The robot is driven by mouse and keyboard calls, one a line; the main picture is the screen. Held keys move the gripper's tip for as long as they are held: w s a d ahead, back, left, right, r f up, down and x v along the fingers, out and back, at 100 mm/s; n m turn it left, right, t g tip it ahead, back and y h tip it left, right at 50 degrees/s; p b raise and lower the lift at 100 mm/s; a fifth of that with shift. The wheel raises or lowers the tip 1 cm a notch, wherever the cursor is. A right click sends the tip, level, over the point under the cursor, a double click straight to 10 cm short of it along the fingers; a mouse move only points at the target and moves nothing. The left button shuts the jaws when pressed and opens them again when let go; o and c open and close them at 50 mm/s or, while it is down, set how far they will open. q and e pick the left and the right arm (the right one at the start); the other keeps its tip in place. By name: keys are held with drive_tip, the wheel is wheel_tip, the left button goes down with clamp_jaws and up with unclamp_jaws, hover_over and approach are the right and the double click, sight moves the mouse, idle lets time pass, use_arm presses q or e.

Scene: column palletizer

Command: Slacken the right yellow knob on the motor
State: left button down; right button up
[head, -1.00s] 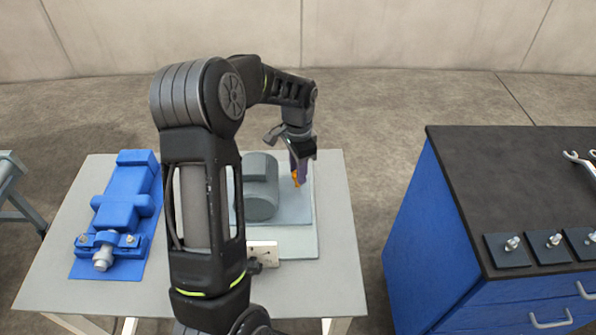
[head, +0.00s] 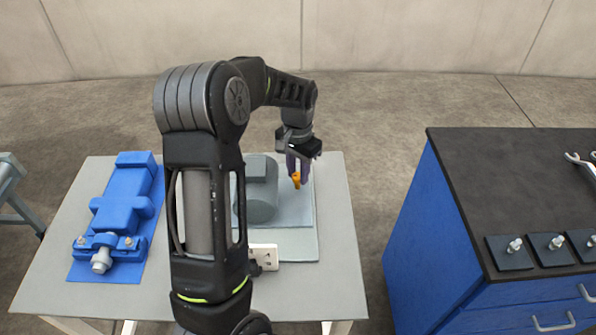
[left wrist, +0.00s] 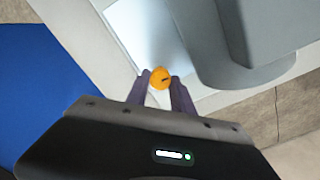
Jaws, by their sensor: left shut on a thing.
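The grey motor (head: 260,200) sits on a light plate on the table, partly hidden behind my left arm. The right yellow knob (head: 296,179) is at the motor's right side. My left gripper (head: 297,175) points down over it with its purple fingers on either side. In the left wrist view the orange-yellow knob (left wrist: 160,78) sits between the two fingertips (left wrist: 160,81), and the gripper is shut on it. The motor body (left wrist: 235,45) shows beside it there. My right gripper is not in view.
A blue machine (head: 125,210) stands on the left of the grey table (head: 335,285). A white box with sockets (head: 264,255) is at the plate's front. A blue cabinet (head: 425,230) with a dark top stands to the right, across a floor gap.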

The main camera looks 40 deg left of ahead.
sight(298, 175)
use_arm(q)
drive_tip(key=c, duration=1.1)
unclamp_jaws()
wheel_tip(298, 175, up, 8)
drive_tip(key=shift+f, duration=0.1)
drive_tip(key=shift+d, duration=0.1)
